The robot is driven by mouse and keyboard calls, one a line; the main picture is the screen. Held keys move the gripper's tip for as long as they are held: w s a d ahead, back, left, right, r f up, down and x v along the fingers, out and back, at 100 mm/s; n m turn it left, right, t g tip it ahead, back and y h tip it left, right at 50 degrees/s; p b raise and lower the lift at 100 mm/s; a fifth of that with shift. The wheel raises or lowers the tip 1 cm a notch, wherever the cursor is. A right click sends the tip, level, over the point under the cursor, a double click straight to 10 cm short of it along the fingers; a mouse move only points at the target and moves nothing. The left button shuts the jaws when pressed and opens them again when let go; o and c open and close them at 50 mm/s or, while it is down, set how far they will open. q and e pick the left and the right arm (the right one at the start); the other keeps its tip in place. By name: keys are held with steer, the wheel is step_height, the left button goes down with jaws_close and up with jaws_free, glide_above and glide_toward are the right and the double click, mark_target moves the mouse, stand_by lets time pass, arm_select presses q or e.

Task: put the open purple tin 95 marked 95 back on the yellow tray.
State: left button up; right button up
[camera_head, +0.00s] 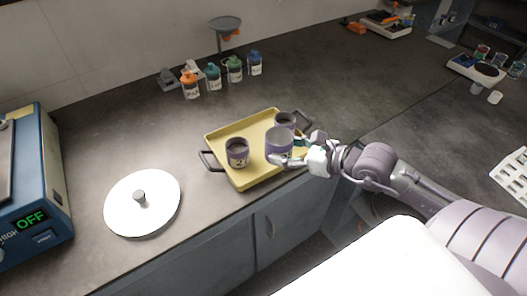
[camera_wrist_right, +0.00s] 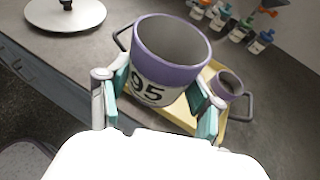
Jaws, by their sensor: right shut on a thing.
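The open purple tin marked 95 (camera_wrist_right: 152,88) is between the fingers of my right gripper (camera_wrist_right: 160,105), which is shut on it. In the head view the tin (camera_head: 279,143) is upright over the right part of the yellow tray (camera_head: 254,180). I cannot tell whether its base touches the tray. My right gripper (camera_head: 296,160) comes in from the right at the tray's edge. Another purple tin (camera_head: 237,153) stands on the tray's left part, and a further purple tin (camera_head: 285,120) is at its back right. My left gripper is not in view.
A white round lid with a knob (camera_head: 142,203) lies on the counter left of the tray. A blue machine with an OFF display (camera_head: 32,217) is at far left. Several small bottles (camera_head: 234,70) stand behind the tray. The counter between them is clear.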

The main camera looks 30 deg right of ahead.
steer(key=w+f, duration=0.2)
steer(key=w, duration=0.1)
steer(key=w+d+f, duration=0.1)
steer(key=w+f, duration=0.1)
steer(key=w, duration=0.2)
steer(key=w+d+f, duration=0.1)
steer(key=w+f, duration=0.1)
steer(key=w, duration=0.1)
steer(key=shift+w+f+b, duration=0.15)
steer(key=shift+w+b, duration=0.15)
steer(key=shift+b, duration=0.1)
steer(key=shift+f, duration=2.1)
steer(key=o, duration=1.2)
steer(key=shift+f, duration=0.1)
steer(key=p+v, duration=0.2)
steer(key=v, duration=1)
steer(key=shift+r, duration=0.25)
